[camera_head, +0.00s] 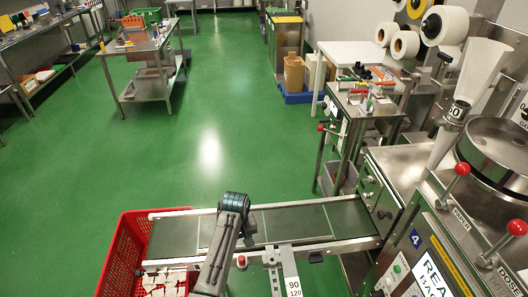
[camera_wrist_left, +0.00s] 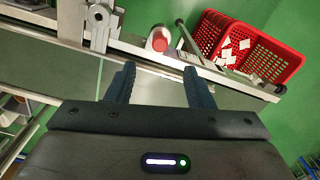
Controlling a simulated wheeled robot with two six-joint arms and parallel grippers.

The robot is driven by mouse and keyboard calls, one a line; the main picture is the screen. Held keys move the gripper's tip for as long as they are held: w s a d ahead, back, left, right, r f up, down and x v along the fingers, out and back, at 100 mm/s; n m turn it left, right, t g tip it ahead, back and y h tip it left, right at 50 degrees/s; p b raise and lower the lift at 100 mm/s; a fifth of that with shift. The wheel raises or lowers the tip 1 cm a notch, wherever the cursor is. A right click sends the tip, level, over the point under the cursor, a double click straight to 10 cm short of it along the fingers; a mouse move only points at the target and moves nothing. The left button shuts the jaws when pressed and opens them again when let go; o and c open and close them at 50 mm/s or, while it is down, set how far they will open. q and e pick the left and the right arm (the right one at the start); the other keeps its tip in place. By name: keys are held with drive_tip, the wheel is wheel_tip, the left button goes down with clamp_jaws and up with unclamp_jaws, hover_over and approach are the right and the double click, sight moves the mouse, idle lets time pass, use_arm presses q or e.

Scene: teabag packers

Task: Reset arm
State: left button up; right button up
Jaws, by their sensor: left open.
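My left gripper (camera_wrist_left: 160,90) is open in the left wrist view, with its two dark fingers apart and nothing between them. Below it is the grey-green conveyor belt (camera_wrist_left: 232,97) with a metal side rail. In the head view my left arm reaches up from the bottom and crosses the conveyor (camera_head: 303,221), hiding part of the belt. I cannot make out the fingertips clearly there. My right gripper is not in view.
A red crate (camera_head: 122,252) with several white packets (camera_head: 167,279) stands at the conveyor's left end; the crate also shows in the wrist view (camera_wrist_left: 277,50). Steel packing machines (camera_head: 400,172) stand at the right. A steel table (camera_head: 146,46) stands far left. Green floor (camera_head: 225,125) between is clear.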

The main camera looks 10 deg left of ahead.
use_arm(q)
drive_tip(key=s+a+m+t, duration=0.15)
drive_tip(key=s+a, duration=0.25)
drive_tip(key=s, duration=0.4)
drive_tip(key=s+a+m, duration=0.2)
drive_tip(key=s+a, duration=0.3)
drive_tip(key=s, duration=0.4)
drive_tip(key=s+a+r+m+t, duration=0.2)
drive_tip(key=s+r+m, duration=0.2)
drive_tip(key=s+r, duration=0.8)
wheel_tip(320, 180, down, 36)
drive_tip(key=s+a+g+y+b, duration=0.1)
drive_tip(key=a+b, duration=0.1)
drive_tip(key=b, duration=0.3)
drive_tip(key=s+f+b, duration=0.1)
drive_tip(key=s+f, duration=0.8)
drive_tip(key=f, duration=0.3)
drive_tip(key=s+a+f+g+b, duration=0.1)
drive_tip(key=s+f+b, duration=0.1)
drive_tip(key=s+f, duration=0.8)
drive_tip(key=shift+a+f+n, duration=0.3)
drive_tip(key=shift+f+n, duration=0.15)
drive_tip(key=shift+f, duration=0.45)
